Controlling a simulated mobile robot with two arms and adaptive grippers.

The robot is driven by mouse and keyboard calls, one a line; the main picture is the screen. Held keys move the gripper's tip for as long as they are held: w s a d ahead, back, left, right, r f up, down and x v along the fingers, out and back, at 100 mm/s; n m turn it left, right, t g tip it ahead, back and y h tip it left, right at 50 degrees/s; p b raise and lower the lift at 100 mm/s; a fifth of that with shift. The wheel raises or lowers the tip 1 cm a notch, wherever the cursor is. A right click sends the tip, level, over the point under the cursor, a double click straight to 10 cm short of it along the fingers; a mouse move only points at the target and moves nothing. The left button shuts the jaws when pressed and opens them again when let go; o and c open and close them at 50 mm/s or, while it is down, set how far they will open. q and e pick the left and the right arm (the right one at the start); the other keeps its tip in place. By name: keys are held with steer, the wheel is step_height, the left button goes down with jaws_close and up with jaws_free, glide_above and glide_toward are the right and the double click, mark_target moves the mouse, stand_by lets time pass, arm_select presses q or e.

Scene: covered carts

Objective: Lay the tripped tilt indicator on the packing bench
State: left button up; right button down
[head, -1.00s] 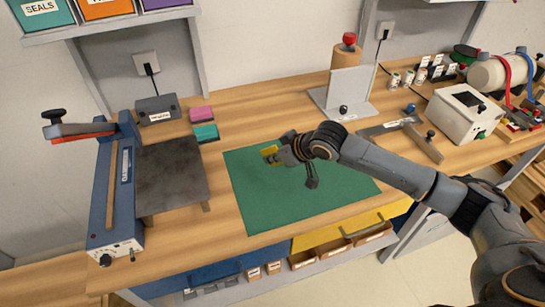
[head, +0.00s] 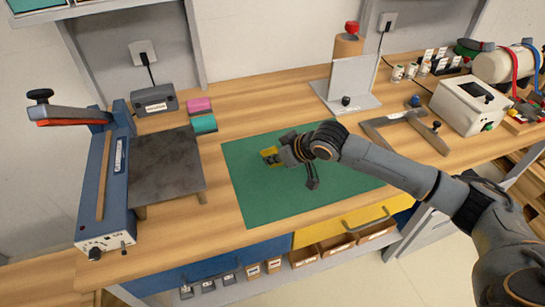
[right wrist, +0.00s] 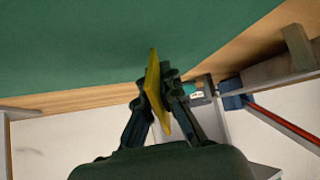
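The tilt indicator is a small yellow plate (head: 268,153) over the green mat of the packing bench (head: 217,227). My right gripper (head: 277,156) is shut on it, reaching in from the right. In the right wrist view the yellow plate (right wrist: 153,75) stands edge-on between the two dark fingers of my gripper (right wrist: 161,90). The green mat (right wrist: 80,45) fills the top of that view. I cannot tell whether the plate touches the mat. Its printed face is not visible. My left gripper is not in view.
A blue sealer (head: 107,190) with a dark plate (head: 165,165) stands on the left. Pink (head: 199,105) and teal (head: 204,124) blocks lie behind the mat. A metal square (head: 404,135) and a white box (head: 468,105) are right. Most of the mat is clear.

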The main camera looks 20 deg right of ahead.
steer(key=shift+f, duration=0.25)
steer(key=c, duration=0.9)
jaws_free()
steer(key=shift+s+d+r+p, duration=0.1)
steer(key=shift+s+r+p, duration=0.05)
steer(key=shift+r+p, duration=0.35)
steer(key=shift+s+d+r+p, duration=0.1)
steer(key=shift+r+p, duration=0.25)
steer(key=shift+p, duration=0.15)
steer(key=p+v, duration=0.3)
steer(key=p, duration=0.1)
steer(key=r+p+v, duration=0.1)
steer(key=p+v, duration=0.1)
steer(key=shift+w+a+r, duration=0.15)
steer(key=shift+w+r, duration=0.05)
steer(key=shift+r, duration=0.05)
steer(key=shift+f, duration=0.1)
